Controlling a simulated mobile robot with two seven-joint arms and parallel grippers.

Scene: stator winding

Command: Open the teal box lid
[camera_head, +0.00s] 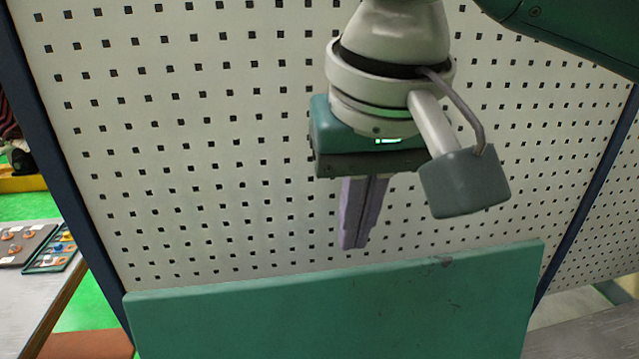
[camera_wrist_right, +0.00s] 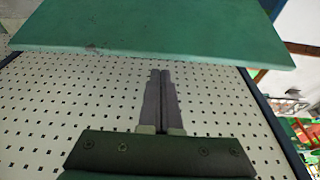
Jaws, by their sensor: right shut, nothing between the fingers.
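The teal lid (camera_head: 335,310) stands raised as a broad flat panel across the bottom of the head view. Its top edge shows, and there are dark scuffs near its upper right. The lid also fills the top of the right wrist view (camera_wrist_right: 150,28). The rest of the box is out of view. My right gripper (camera_head: 357,246) points down just above and behind the lid's top edge in the head view. Its two fingers are shut together with nothing between them, and they also show in the right wrist view (camera_wrist_right: 161,72), apart from the lid. My left gripper is not in view.
A white perforated board (camera_head: 220,130) with dark side posts stands behind the lid. At the left, a grey table (camera_head: 30,290) carries trays with small parts (camera_head: 50,248). An orange-brown surface (camera_head: 90,344) lies at the lower left.

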